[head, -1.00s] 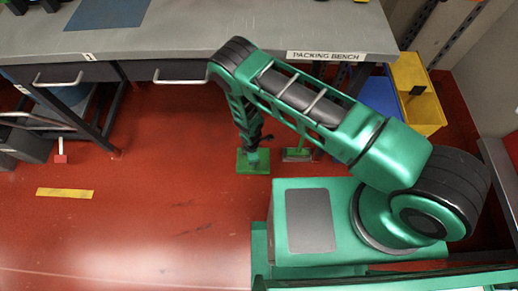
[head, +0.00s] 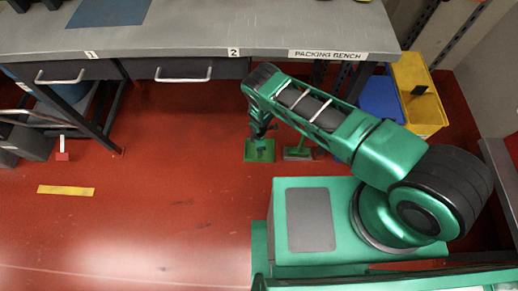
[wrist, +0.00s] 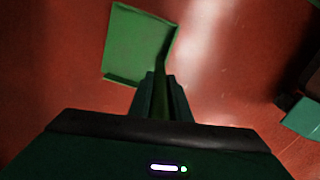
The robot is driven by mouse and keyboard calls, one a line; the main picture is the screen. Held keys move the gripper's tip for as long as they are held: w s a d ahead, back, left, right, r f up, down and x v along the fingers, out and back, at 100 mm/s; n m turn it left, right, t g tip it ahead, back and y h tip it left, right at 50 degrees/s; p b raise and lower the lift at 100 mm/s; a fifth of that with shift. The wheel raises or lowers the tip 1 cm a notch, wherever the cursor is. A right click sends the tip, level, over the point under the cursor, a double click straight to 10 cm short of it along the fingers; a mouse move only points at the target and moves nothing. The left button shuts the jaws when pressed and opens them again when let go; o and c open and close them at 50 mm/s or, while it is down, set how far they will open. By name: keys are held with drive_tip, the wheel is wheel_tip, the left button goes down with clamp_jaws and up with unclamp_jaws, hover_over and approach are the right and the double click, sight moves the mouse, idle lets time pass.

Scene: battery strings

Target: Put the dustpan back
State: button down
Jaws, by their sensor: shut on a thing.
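The green dustpan (head: 259,151) is below the front of the packing bench, its flat pan low over the red floor. In the wrist view the pan (wrist: 137,45) lies beyond the fingertips, with its handle running back between them. My gripper (head: 262,131) is shut on that handle; it also shows in the wrist view (wrist: 162,85). Whether the pan touches the floor I cannot tell. My arm hides part of the handle from the head camera.
A green brush-like tool (head: 298,153) stands close to the right of the dustpan. The packing bench (head: 200,35) spans the back. A yellow bin (head: 420,95) and a blue bin (head: 380,98) stand at the right. Floor is open to the left, past a yellow stripe (head: 66,190).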

drive_tip(key=shift+f, duration=0.25)
drive_tip(key=c, duration=1.6)
unclamp_jaws()
drive_tip(key=shift+f, duration=0.1)
drive_tip(key=shift+c, duration=0.2)
wheel_tip(320, 180, up, 8)
drive_tip(key=shift+f, duration=0.15)
